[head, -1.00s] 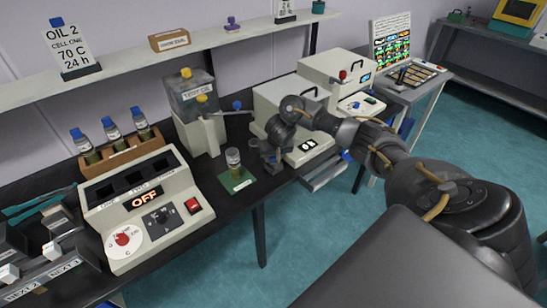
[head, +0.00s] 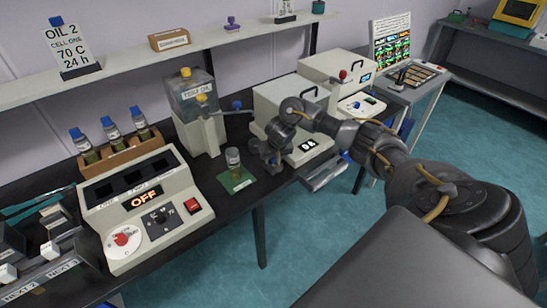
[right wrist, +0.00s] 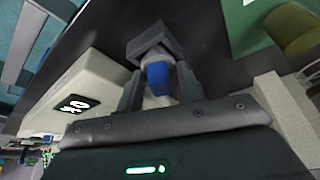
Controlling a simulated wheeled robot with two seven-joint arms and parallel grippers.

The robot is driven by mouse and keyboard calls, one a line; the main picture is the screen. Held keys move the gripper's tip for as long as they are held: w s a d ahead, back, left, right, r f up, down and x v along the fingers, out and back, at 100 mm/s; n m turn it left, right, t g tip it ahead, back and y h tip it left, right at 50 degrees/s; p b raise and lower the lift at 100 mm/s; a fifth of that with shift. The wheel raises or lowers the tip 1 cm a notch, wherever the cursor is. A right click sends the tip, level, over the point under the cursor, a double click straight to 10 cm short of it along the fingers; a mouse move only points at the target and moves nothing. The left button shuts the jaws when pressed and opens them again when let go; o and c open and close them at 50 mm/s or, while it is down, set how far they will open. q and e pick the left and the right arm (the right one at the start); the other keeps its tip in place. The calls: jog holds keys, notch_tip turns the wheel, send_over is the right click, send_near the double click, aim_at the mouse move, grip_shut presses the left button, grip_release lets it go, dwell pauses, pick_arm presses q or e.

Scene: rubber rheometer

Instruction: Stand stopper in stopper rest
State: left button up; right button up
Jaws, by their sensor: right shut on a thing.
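The stopper (right wrist: 157,76), blue with a pale part, sits between the fingers of my right gripper (right wrist: 160,85) in the right wrist view. The gripper is shut on it. Just past the fingertips is a dark grey square block (right wrist: 148,42), which looks like the stopper rest. The stopper's end overlaps this block in the picture; I cannot tell whether it touches or is seated. In the head view my right gripper (head: 268,150) is low over the bench, right of the sample jar (head: 233,160), and hides the stopper. My left gripper is not in view.
The open jar stands on a green mat (head: 246,183) close to my right gripper. A white machine with a small display (head: 308,145) is just right of it. The oil dispenser (head: 205,138) stands behind, and the heater block reading OFF (head: 143,235) is at left.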

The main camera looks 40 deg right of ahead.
jog(key=shift+f, duration=0.15)
jog(key=o, duration=1)
jog(key=shift+o, duration=0.2)
jog(key=p+v, duration=0.5)
jog(key=v, duration=0.5)
jog(key=shift+r+p, duration=0.35)
jog(key=shift+r, duration=0.05)
jog(key=shift+s+a, duration=0.1)
jog(key=shift+a, duration=0.05)
